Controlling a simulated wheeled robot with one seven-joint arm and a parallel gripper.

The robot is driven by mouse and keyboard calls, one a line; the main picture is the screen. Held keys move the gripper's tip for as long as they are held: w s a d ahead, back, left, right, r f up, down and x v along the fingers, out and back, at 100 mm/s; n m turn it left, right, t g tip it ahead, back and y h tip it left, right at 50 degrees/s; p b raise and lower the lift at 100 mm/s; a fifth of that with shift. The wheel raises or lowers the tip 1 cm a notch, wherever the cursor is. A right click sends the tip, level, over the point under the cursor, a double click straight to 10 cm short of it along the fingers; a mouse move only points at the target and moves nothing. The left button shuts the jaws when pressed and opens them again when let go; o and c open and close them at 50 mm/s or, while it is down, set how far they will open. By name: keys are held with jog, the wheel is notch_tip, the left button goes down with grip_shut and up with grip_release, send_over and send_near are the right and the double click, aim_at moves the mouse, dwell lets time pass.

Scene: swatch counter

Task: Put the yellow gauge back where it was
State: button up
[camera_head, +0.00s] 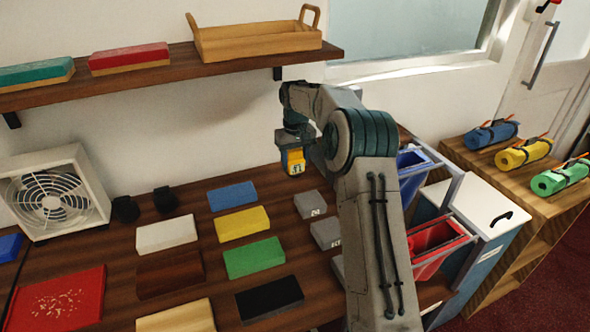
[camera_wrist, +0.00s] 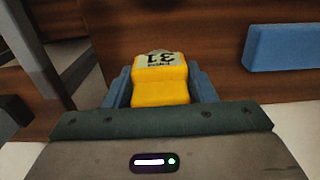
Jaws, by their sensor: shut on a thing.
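The yellow gauge (camera_head: 292,161) is a small block with a pale label on its face. In the wrist view the gauge (camera_wrist: 161,82) sits between the two blue-grey fingers, and its label reads upside down, apparently "31". My gripper (camera_head: 291,150) is shut on the gauge and holds it up in the air above the back of the counter. In the wrist view my gripper (camera_wrist: 160,90) covers the lower part of the gauge. I cannot tell which place on the counter the gauge came from.
The wooden counter (camera_head: 219,280) bears blue, yellow, green, black and white blocks, with grey labelled blocks (camera_head: 311,204) near my arm. A fan (camera_head: 55,194) stands at left. A wall shelf (camera_head: 180,76) with a wooden tray (camera_head: 258,42) runs above. Blue and red bins (camera_head: 436,246) stand at right.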

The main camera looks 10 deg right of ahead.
aim_at(295, 151)
notch_tip(295, 151, down, 3)
jog(key=shift+f, duration=0.1)
jog(key=shift+w+f, duration=0.15)
jog(key=shift+f, duration=0.25)
jog(key=shift+f, duration=0.2)
jog(key=o, duration=0.9)
jog(key=shift+r, duration=3.95)
